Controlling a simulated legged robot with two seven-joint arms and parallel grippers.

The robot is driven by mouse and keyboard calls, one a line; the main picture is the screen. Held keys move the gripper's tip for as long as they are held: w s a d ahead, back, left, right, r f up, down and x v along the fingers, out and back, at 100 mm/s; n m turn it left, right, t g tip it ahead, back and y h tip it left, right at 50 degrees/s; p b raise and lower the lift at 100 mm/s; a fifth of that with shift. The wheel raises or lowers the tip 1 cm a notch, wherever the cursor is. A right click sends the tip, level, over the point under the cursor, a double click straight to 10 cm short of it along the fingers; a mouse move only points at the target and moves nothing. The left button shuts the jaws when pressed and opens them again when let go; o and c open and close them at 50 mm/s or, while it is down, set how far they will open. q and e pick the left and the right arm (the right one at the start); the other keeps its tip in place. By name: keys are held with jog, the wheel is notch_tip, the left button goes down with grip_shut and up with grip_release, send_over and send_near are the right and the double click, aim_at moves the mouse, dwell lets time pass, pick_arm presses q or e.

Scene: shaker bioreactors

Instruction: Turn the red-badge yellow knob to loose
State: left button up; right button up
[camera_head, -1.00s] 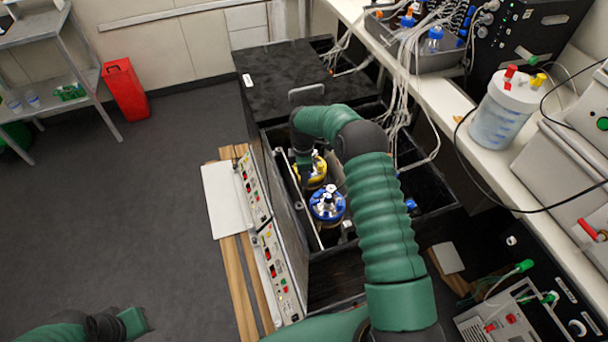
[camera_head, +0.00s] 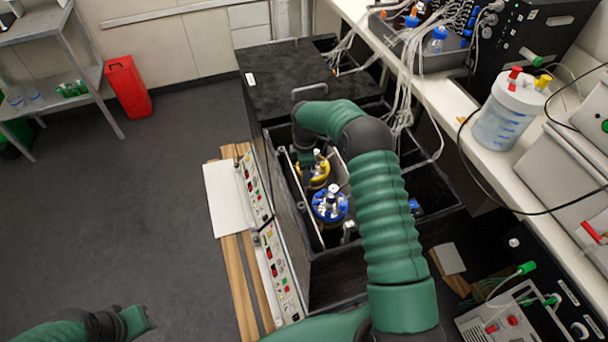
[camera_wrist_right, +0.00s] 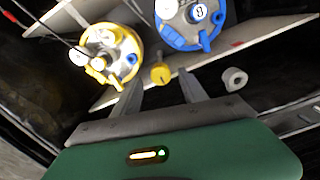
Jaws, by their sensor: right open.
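A small yellow knob (camera_wrist_right: 160,73) shows between the fingertips of my right gripper (camera_wrist_right: 160,88) in the right wrist view. The gripper is open, with one finger on each side of the knob. Contact cannot be told. A red badge on the knob cannot be made out. A yellow-lidded vessel (camera_wrist_right: 107,55) is left of the knob, and a blue-lidded vessel (camera_wrist_right: 190,22) is above right. Both also stand in the black box in the head view, yellow (camera_head: 318,172) and blue (camera_head: 330,204). My right arm hides part of the box there. My left gripper (camera_head: 136,321) is low left, its fingers unclear.
The black box (camera_head: 330,285) has raised walls around the vessels. A light divider plate (camera_wrist_right: 262,30) runs behind the knob, and a white ring-shaped fitting (camera_wrist_right: 235,78) is close right of the fingers. Control panels (camera_head: 278,270) line the box's left side. Tubes (camera_head: 402,100) hang at the right.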

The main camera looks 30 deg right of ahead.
notch_tip(320, 180, up, 15)
jog(key=shift+w, duration=0.15)
jog(key=shift+a, duration=0.1)
